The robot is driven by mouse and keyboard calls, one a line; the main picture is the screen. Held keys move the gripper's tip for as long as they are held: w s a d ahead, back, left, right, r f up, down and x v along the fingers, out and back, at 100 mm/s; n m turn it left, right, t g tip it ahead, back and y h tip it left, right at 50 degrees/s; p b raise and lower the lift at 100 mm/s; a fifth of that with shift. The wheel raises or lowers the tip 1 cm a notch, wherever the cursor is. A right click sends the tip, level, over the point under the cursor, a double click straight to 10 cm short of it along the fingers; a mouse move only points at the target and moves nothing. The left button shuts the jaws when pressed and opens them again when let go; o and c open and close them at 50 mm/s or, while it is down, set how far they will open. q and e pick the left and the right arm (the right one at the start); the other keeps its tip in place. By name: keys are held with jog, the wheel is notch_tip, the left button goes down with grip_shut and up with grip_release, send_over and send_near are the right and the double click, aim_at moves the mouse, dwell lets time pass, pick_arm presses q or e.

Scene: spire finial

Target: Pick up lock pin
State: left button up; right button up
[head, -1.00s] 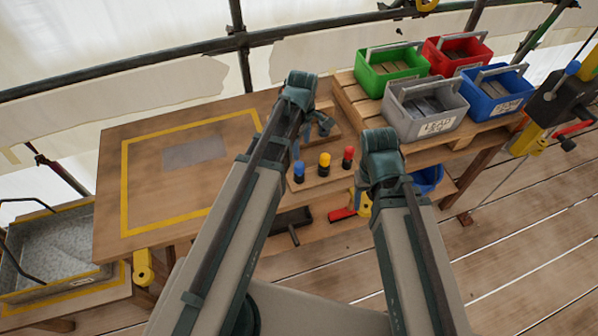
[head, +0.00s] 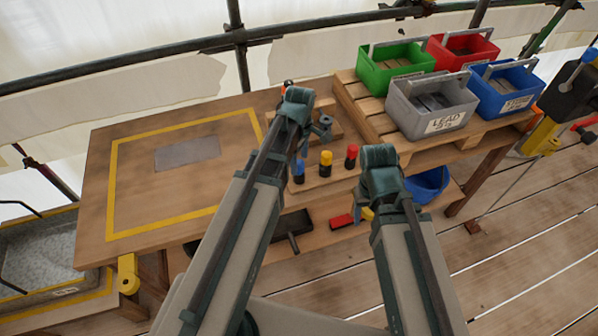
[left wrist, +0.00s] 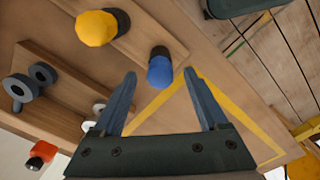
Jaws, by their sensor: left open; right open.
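No part is labelled as the lock pin, and I cannot tell which one it is. Black pins with a blue cap (head: 299,169), a yellow cap (head: 326,160) and a red cap (head: 351,154) stand in a row on a wooden block on the bench. My left gripper (left wrist: 164,92) is open and empty; in the left wrist view the blue cap (left wrist: 160,70) shows beyond and between its fingertips. A grey part with two discs (left wrist: 30,86) lies on another board, near an orange-capped part (left wrist: 40,154). My right gripper (head: 380,172) is beside the bench front, its fingers hidden.
The bench (head: 130,185) has a yellow-outlined area with a grey plate (head: 187,153), clear of loose parts. Green (head: 395,67), red (head: 462,50), grey (head: 432,110) and blue (head: 502,95) bins stand on a pallet at right. A blue bucket (head: 428,185) and a red-headed tool (head: 341,222) sit lower down.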

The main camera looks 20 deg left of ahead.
aim_at(299, 172)
pick_arm(q)
notch_tip(299, 172, down, 3)
jog(key=shift+r+b, duration=0.1)
jog(key=shift+b, duration=0.8)
pick_arm(e)
notch_tip(299, 172, down, 3)
jog(key=shift+r, duration=0.2)
pick_arm(q)
jog(key=shift+r, duration=0.1)
grip_shut()
